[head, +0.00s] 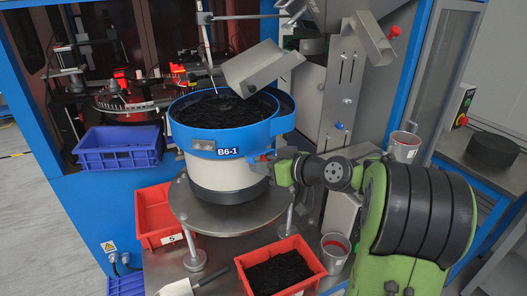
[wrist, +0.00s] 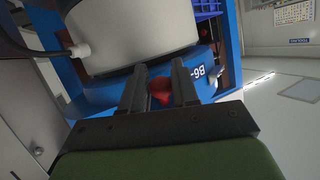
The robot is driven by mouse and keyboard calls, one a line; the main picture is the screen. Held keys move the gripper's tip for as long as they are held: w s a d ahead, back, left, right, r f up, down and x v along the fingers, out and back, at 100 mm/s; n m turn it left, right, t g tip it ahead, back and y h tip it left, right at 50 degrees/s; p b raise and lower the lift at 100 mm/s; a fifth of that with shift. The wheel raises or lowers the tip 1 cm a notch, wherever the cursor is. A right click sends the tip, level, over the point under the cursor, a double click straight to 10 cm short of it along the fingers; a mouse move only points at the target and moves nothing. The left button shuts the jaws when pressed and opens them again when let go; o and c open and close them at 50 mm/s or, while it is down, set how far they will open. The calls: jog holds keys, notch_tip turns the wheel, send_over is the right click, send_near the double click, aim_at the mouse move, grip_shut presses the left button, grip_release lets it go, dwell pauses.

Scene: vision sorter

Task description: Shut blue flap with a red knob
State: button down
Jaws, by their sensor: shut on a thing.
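The blue bowl feeder (head: 222,138) marked B6-1 stands on a round metal table, full of small black parts. The red knob (wrist: 160,91) sits between my two fingers in the wrist view, at the blue rim beside the B6 label. My gripper (wrist: 159,88) is shut on this knob; in the head view my gripper (head: 271,168) reaches the bowl's right front side from the right. The fingers and wrist hide most of the blue flap, and I cannot tell how far open it stands.
A red bin (head: 154,217) stands left of the round table (head: 185,212). A red bin of black parts (head: 247,282) and a metal cup (head: 334,254) stand in front. A blue crate (head: 119,160) is at left. A metal chute (head: 262,66) overhangs the bowl.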

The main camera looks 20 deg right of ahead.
aim_at(257, 153)
notch_tip(257, 153, up, 3)
jog(key=g+h+p, duration=0.1)
jog(key=g+p, duration=0.2)
jog(key=p, duration=0.4)
jog(key=shift+m+g, duration=0.3)
jog(key=g+p, duration=0.1)
jog(key=p, duration=0.3)
jog(key=r+g+p, duration=0.1)
jog(key=g+p, duration=0.1)
jog(key=p, duration=0.2)
jog(key=shift+w+a+r+m+h+p, duration=0.1)
jog(key=shift+w+r+m+h+p, duration=0.1)
jog(key=shift+m+h+p, duration=0.15)
jog(key=g+p, duration=0.2)
jog(key=p, duration=0.3)
jog(key=shift+w+r+g+h, duration=0.25)
jog(key=shift+w+r+g, duration=0.05)
jog(key=shift+g, duration=0.1)
jog(key=shift+w+r+m+g+h+p, duration=0.15)
jog(key=shift+w+m+g+p, duration=0.1)
jog(key=shift+g+p, duration=0.45)
jog(key=shift+w+m+g+h+p, duration=0.15)
jog(key=shift+w+g+p, duration=0.1)
jog(key=shift+g+p, duration=0.4)
jog(key=c, duration=1)
grip_release()
jog(key=v, duration=1.5)
jog(key=shift+w+r, duration=0.25)
jog(key=shift+r, duration=0.05)
